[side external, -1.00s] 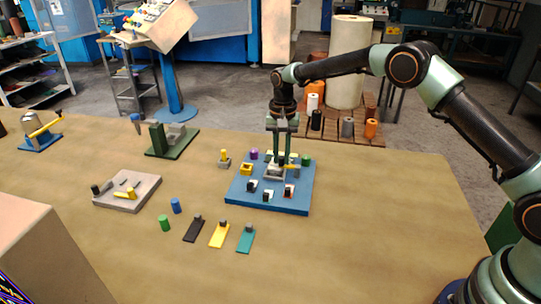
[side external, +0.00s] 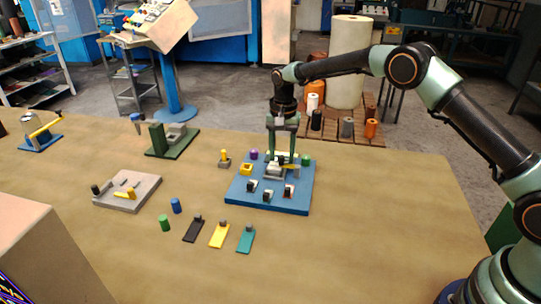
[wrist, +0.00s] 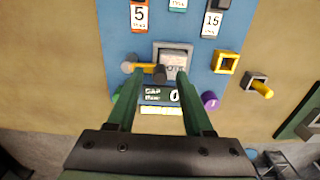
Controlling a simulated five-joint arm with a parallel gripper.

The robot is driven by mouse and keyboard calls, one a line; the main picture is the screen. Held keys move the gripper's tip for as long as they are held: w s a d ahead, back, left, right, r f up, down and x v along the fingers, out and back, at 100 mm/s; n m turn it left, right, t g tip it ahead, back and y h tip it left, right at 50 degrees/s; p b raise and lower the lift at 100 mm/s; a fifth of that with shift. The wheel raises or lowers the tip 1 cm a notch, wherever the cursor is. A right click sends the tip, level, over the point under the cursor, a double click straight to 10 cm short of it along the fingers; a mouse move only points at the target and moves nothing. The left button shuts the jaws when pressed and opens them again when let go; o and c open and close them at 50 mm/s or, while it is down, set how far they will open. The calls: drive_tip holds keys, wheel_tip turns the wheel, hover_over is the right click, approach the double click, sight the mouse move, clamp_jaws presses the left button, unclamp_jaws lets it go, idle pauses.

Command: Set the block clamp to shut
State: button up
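The block clamp is a grey block (wrist: 173,58) on a blue board (wrist: 118,28), with a yellow lever (wrist: 145,67) along its edge in the wrist view. The lever runs from a grey pivot at the left to a dark knob (wrist: 160,74). My gripper (wrist: 156,78) is open, its two fingers apart on either side of the knob; I see no grip on it. In the side view my gripper (side external: 283,150) points down over the back of the board, and its fingers partly hide the clamp (side external: 274,171).
A dark label plate with a "0" (wrist: 174,96), a yellow square holder (wrist: 225,61) and a purple knob (wrist: 210,100) are close to my fingers. Small dies with number tags stand along the board's front. The table right of the board is clear (side external: 380,200).

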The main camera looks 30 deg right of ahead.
sight(282, 156)
wheel_tip(282, 156, up, 12)
idle(0.6)
drive_tip(key=s+d+r+n+t, duration=0.3)
drive_tip(key=s+r+n, duration=0.2)
drive_tip(key=s+r, duration=0.7)
drive_tip(key=s+d+f+n+t, duration=0.1)
drive_tip(key=s+f+n, duration=0.1)
drive_tip(key=s, duration=0.5)
drive_tip(key=s+d+f+n+t, duration=0.1)
drive_tip(key=s+f+n, duration=0.1)
drive_tip(key=s, duration=0.6)
drive_tip(key=shift+s+d+f+t, duration=0.15)
drive_tip(key=shift+f+t, duration=0.15)
drive_tip(key=shift+f, duration=0.5)
